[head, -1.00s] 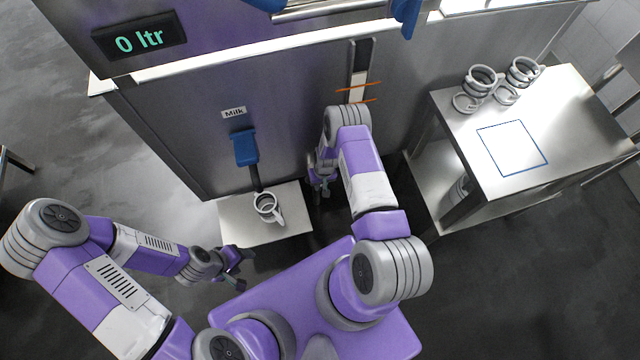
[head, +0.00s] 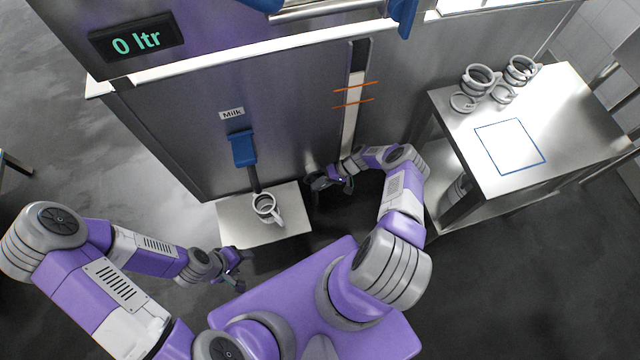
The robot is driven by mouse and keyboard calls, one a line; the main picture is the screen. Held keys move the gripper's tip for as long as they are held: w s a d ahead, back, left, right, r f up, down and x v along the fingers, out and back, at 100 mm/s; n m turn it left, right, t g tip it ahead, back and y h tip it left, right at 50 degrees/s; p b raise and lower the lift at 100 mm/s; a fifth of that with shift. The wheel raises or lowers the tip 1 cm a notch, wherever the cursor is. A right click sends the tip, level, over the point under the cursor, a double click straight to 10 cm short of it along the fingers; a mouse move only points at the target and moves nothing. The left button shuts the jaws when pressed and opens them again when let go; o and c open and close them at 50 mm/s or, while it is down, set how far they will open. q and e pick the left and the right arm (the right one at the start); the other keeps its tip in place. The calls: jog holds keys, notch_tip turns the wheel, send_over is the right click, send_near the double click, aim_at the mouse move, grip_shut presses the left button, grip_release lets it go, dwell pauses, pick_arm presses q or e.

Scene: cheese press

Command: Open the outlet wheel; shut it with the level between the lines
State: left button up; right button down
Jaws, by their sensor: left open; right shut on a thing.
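The level gauge (head: 349,135) is an upright slot in the vat front in the head view. Its white column tops out above both orange lines (head: 356,88), with dark slot above. My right gripper (head: 327,182) is shut on the outlet wheel. My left gripper (head: 234,265) is open and empty, low and left of the stand.
A grey jug (head: 266,208) stands on a metal stand (head: 232,222) below the blue milk tap (head: 243,148). A display (head: 136,38) reads 0 ltr.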

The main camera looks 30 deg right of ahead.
jog(key=shift+y, duration=0.5)
jog(key=c, duration=1.1)
grip_release()
jog(key=shift+c, duration=0.2)
jog(key=v, duration=0.7)
jog(key=shift+d+p, duration=0.2)
jog(key=shift+p, duration=0.25)
jog(key=shift+s+r, duration=0.1)
jog(key=shift+s, duration=0.05)
